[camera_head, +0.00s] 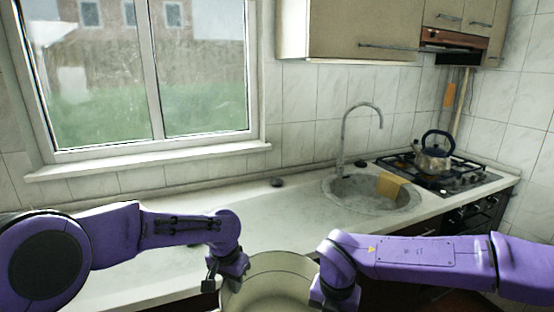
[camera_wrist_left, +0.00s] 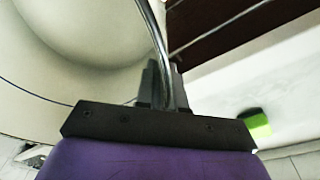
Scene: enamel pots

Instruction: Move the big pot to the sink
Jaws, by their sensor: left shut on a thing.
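The big pot (camera_head: 270,284) is cream enamel with a dark rim line and stands at the bottom middle of the head view, cut off by the frame edge. Its pale wall (camera_wrist_left: 75,75) fills the left of the left wrist view. My left gripper (camera_head: 212,278) is at the pot's left side, shut on its thin metal handle (camera_wrist_left: 158,40), which runs between the fingers in the left wrist view (camera_wrist_left: 163,88). My right arm's wrist is at the pot's right side; its fingers are hidden. The round sink (camera_head: 350,205) is set in the counter, right of centre.
A tan block (camera_head: 392,186) lies at the sink's right edge, and a tall faucet (camera_head: 342,145) rises behind it. A kettle (camera_head: 434,160) stands on the stove (camera_head: 470,178). A small dark object (camera_head: 277,182) is on the pale counter (camera_head: 250,215). The counter left of the sink looks mostly clear.

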